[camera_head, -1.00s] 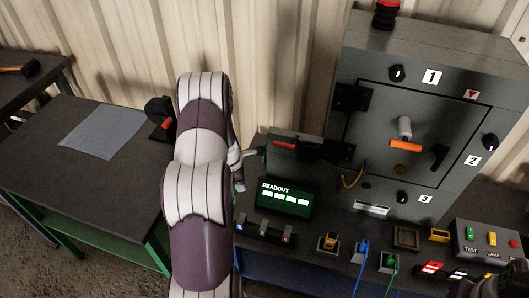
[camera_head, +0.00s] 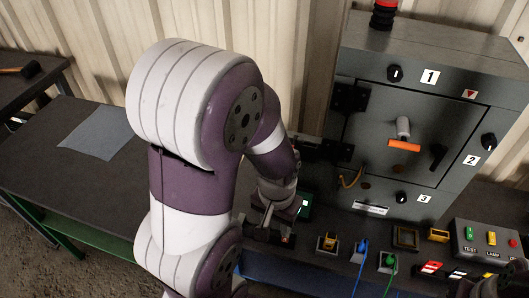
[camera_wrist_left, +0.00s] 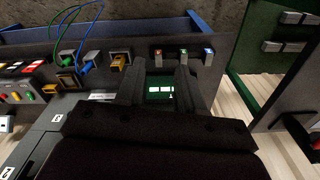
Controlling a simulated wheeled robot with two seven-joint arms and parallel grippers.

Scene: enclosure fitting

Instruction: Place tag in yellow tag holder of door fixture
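My left gripper (camera_head: 268,212) hangs over the bench by the green readout, partly hidden by my arm. In the left wrist view its two dark fingers (camera_wrist_left: 160,72) are apart, with nothing held and the readout (camera_wrist_left: 160,90) showing between them. Just past the fingertips is a row of small grey pieces with red (camera_wrist_left: 158,53), green (camera_wrist_left: 183,51) and blue (camera_wrist_left: 208,52) tops; I cannot tell whether one is the tag. A yellow piece in a grey frame (camera_head: 328,242) and another yellow piece (camera_head: 438,235) sit on the bench; I cannot tell which is the tag holder.
The grey cabinet (camera_head: 450,55) with its door and orange handle (camera_head: 404,145) stands behind the bench. Blue (camera_head: 361,252) and green (camera_head: 388,262) cabled plugs, striped pieces (camera_head: 430,267) and a button box (camera_head: 485,240) lie right. A dark shape fills the bottom right corner.

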